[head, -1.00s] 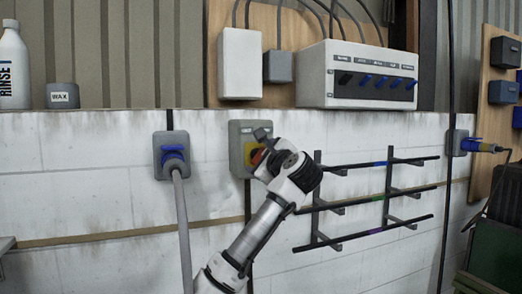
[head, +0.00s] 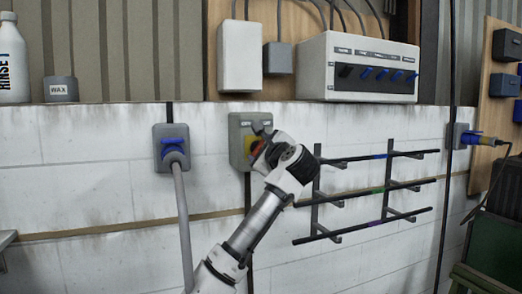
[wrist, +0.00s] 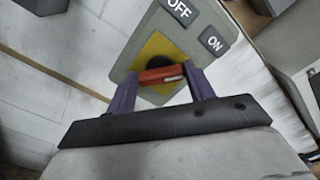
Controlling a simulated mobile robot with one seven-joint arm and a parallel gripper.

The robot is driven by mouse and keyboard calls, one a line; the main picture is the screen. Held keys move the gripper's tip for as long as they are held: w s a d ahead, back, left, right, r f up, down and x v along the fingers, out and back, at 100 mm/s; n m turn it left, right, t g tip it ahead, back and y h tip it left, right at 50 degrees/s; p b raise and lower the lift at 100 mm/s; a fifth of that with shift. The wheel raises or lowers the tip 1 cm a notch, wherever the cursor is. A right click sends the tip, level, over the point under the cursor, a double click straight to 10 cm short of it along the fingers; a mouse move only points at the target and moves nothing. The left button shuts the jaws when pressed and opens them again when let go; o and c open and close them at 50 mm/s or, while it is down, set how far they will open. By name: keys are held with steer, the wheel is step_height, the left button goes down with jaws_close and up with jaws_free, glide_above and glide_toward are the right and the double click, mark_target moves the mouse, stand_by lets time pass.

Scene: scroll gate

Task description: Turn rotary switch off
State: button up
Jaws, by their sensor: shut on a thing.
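The rotary switch is a grey box (head: 237,131) on the white wall, with a yellow plate (wrist: 150,50) and a red knob (wrist: 158,74). In the wrist view, the OFF label (wrist: 179,11) and the ON label (wrist: 213,42) show above and to the right of the knob. My gripper (wrist: 163,77) has its two purple fingers on either side of the red knob, shut on it. The knob has a pale mark on its right part. In the head view, my gripper (head: 258,148) is at the box and hides most of the knob.
A blue socket with a grey cable (head: 172,149) is left of the switch. A rack of dark rods (head: 375,190) is close to the right. A white panel with a row of small switches (head: 358,70) and a white box (head: 240,56) are above.

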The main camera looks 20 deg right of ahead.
steer(key=n+b, duration=0.1)
steer(key=n, duration=0.3)
steer(key=shift+f, duration=0.2)
steer(key=shift+f+n+b, duration=0.15)
steer(key=shift+n+b, duration=0.1)
steer(key=shift+n, duration=2.65)
steer(key=shift+f+n+b, duration=0.1)
steer(key=shift+n+b, duration=0.15)
steer(key=shift+n, duration=2.65)
steer(key=o, duration=1)
steer(key=shift+r, duration=0.1)
